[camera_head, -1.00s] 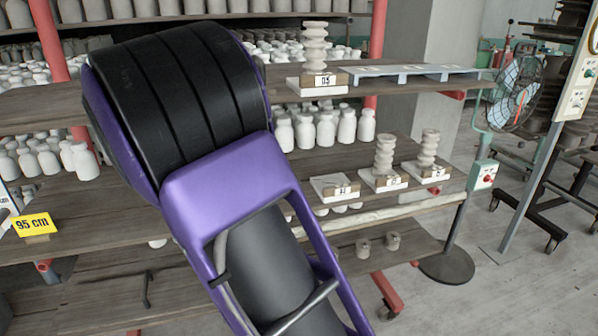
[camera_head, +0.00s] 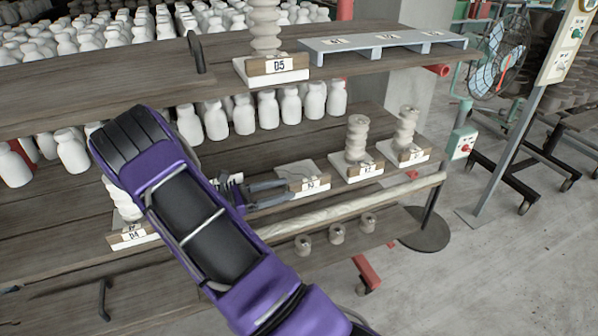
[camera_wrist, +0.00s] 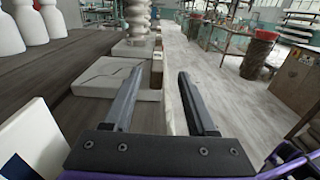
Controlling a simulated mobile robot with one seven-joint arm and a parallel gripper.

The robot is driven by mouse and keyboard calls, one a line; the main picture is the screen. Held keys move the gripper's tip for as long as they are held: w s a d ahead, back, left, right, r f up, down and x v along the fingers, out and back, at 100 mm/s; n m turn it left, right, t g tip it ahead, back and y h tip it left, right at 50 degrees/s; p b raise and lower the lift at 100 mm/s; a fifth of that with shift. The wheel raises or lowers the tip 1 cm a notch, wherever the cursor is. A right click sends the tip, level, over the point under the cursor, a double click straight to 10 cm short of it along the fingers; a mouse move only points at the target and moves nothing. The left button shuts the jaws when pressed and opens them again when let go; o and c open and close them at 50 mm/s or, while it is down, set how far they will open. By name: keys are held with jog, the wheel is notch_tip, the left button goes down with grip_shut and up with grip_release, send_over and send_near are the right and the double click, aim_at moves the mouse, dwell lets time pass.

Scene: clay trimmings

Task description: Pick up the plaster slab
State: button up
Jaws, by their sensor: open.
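The plaster slab (camera_head: 297,169) is a flat, pale square lying on the middle shelf, with a small labelled wooden block (camera_head: 312,185) at its front edge. It also shows in the wrist view (camera_wrist: 98,78), with a shallow relief on top. My gripper (camera_head: 287,189) is open and empty, reaching along the shelf from the left, its fingertips close to the slab. In the wrist view my gripper (camera_wrist: 160,74) has its left finger across the slab's right part and its right finger outside the shelf's front edge. I cannot tell whether a finger touches the slab.
Ribbed clay columns (camera_head: 357,138) stand on slabs to the right of it. A white slab labelled D4 (camera_head: 135,238) is left of my arm. White bottles (camera_head: 267,112) line the shelf behind. The upper shelf (camera_head: 100,85) overhangs.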

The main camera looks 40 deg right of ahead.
aim_at(307, 180)
jog(key=shift+d+r, duration=0.1)
jog(key=shift+d, duration=0.55)
jog(key=shift+x, duration=3.2)
jog(key=shift+r, duration=0.1)
grip_shut()
